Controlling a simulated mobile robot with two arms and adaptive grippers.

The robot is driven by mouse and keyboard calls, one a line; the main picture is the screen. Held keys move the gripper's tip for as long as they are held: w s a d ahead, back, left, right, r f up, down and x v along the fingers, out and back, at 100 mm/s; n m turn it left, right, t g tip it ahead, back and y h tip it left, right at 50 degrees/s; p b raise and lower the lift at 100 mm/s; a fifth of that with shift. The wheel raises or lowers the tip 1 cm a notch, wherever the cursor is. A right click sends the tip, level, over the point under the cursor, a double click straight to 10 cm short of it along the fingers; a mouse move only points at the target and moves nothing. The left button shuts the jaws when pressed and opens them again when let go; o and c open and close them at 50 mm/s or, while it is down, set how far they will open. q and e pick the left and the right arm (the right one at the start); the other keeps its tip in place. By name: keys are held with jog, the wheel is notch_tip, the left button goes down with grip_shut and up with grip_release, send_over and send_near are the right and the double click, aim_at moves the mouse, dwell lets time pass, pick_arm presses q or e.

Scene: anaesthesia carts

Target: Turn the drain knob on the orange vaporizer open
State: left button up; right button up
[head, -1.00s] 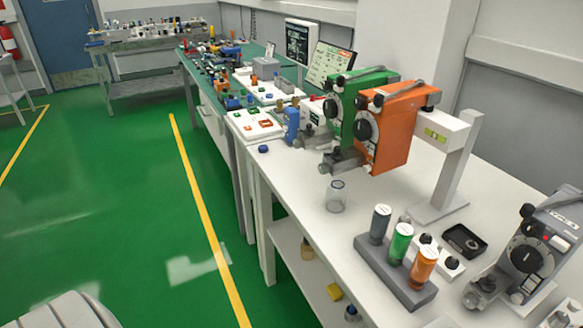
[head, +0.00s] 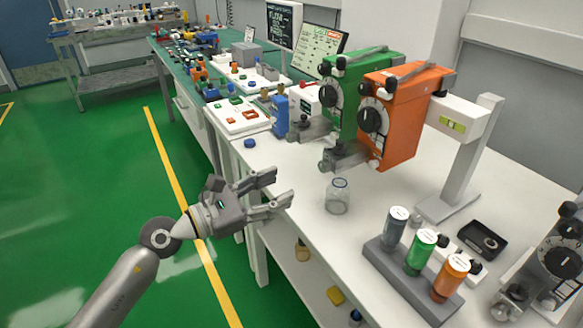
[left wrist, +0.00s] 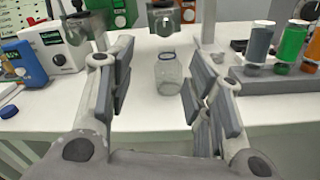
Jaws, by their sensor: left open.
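The orange vaporizer (head: 402,118) hangs on a white stand at the right of the green vaporizer (head: 357,90). It has a black dial (head: 373,120) on its front and a grey block (head: 345,157) low at its front. I cannot make out the drain knob clearly. A clear glass jar (head: 337,197) stands on the table below the block. My left gripper (head: 283,187) is open and empty, left of the jar and lower than the vaporizer. In the left wrist view the jar (left wrist: 169,76) shows between the open fingers, some way beyond them. My right gripper is not in view.
A grey rack (head: 411,284) with grey, green and orange bottles stands at the front right. A black tray (head: 482,240) and a grey vaporizer (head: 560,250) are right of it. The white stand (head: 462,170) rises behind. Table space around the jar is clear.

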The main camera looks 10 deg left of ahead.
aim_at(321, 167)
pick_arm(q)
jog(key=w+d, duration=0.1)
jog(key=d, duration=0.1)
jog(key=w+d+r+m+p, duration=0.1)
jog(key=w+d, duration=0.1)
jog(key=d, duration=0.1)
jog(key=w+d+m, duration=0.1)
jog(key=w+d, duration=0.1)
jog(key=shift+d+r+p, duration=0.3)
jog(key=shift+p, duration=0.1)
jog(key=shift+w+d, duration=0.35)
jog(key=shift+d, duration=0.1)
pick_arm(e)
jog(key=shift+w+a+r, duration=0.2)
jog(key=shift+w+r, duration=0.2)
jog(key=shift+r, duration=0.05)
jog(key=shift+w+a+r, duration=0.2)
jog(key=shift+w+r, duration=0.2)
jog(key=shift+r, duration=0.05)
pick_arm(q)
grip_shut()
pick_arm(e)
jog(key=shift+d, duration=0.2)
